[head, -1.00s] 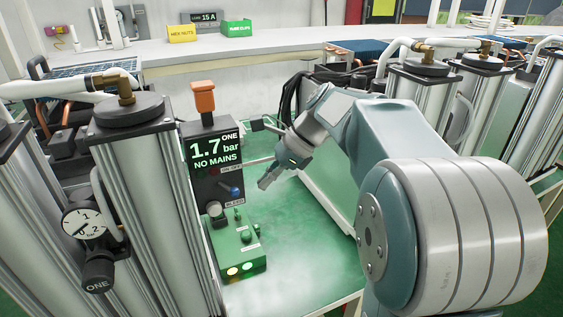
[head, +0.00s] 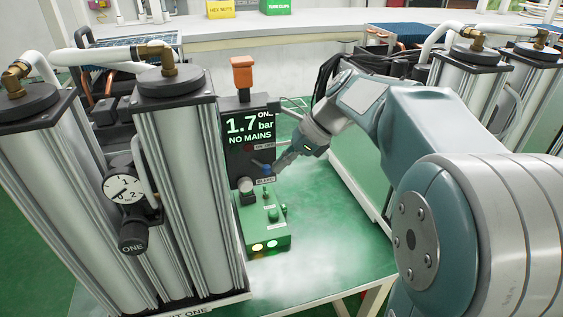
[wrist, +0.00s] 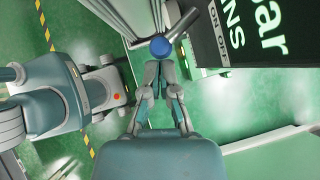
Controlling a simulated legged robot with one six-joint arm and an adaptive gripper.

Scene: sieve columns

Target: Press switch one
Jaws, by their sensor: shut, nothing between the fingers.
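A black panel (head: 232,155) reads "ONE", "1.7 bar" and "NO MAINS". Below its display are an "ON OFF" label (wrist: 218,58) and a blue-ended control (head: 266,168) above a "BLEED" label. My gripper (head: 278,166) is shut and empty, its fingertips just right of the blue end in the head view. In the wrist view my gripper (wrist: 160,66) points at the blue end (wrist: 160,46), which sits right at the tips. I cannot tell whether they touch. A metal lever lies beside it in the wrist view. The panel's lower part is partly hidden by small parts.
A green box (head: 266,225) with knobs and two lit buttons stands below the panel. Metal columns (head: 190,190) with a gauge (head: 123,190) stand close on the left. A white-framed unit stands right of the green tabletop (head: 330,255). The tabletop's front middle is clear.

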